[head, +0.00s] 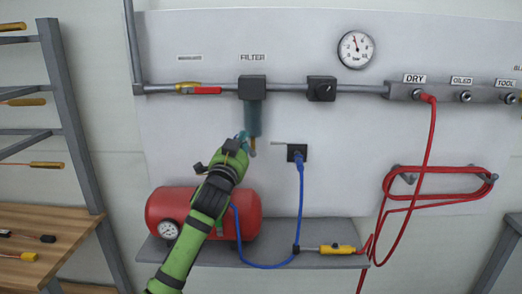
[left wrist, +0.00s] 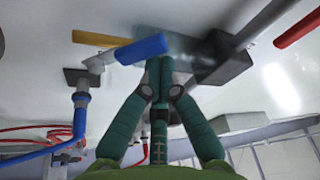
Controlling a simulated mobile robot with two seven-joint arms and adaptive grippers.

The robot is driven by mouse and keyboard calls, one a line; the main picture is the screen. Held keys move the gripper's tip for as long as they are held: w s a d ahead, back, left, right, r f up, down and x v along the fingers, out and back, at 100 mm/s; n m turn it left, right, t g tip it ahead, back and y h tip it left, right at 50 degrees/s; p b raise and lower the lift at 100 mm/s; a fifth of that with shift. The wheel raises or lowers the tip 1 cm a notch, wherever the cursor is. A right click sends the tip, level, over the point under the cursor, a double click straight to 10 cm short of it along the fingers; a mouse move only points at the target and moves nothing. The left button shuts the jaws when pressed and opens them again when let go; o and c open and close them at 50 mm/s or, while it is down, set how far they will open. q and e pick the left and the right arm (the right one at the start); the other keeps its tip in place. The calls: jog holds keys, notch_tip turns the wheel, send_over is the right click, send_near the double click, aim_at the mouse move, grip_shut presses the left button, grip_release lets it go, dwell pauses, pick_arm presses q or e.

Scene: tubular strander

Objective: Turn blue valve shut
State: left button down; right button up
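The blue valve handle (left wrist: 142,48) shows in the left wrist view as a blue grip on a grey metal lever, beside a black wall plate. In the head view the grey lever (head: 280,143) sticks out level to the left of that plate; its blue grip is not clear there. My left gripper (head: 243,138) is up at the wall, just left of the lever and in front of the filter's lower end. In the left wrist view its green fingertips (left wrist: 160,68) are together, close to the free end of the blue grip. I cannot tell whether they touch it. My right gripper is not in view.
The filter (head: 252,115) hangs from the wall pipe just above my left gripper. A blue hose (head: 300,200) runs down from the plate to the shelf. A red tank (head: 170,205) stands on the shelf below. A red hose (head: 430,140) hangs at the right.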

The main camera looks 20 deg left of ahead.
pick_arm(q)
jog(key=a+f+n+y+b, duration=0.1)
jog(key=n, duration=0.2)
jog(key=f+n+y+b, duration=0.1)
jog(key=n, duration=0.2)
jog(key=a+n+y+b, duration=0.1)
jog(key=n+y+b, duration=0.1)
jog(key=n, duration=0.1)
jog(key=shift+s+a+f, duration=0.35)
jog(key=shift+f, duration=0.15)
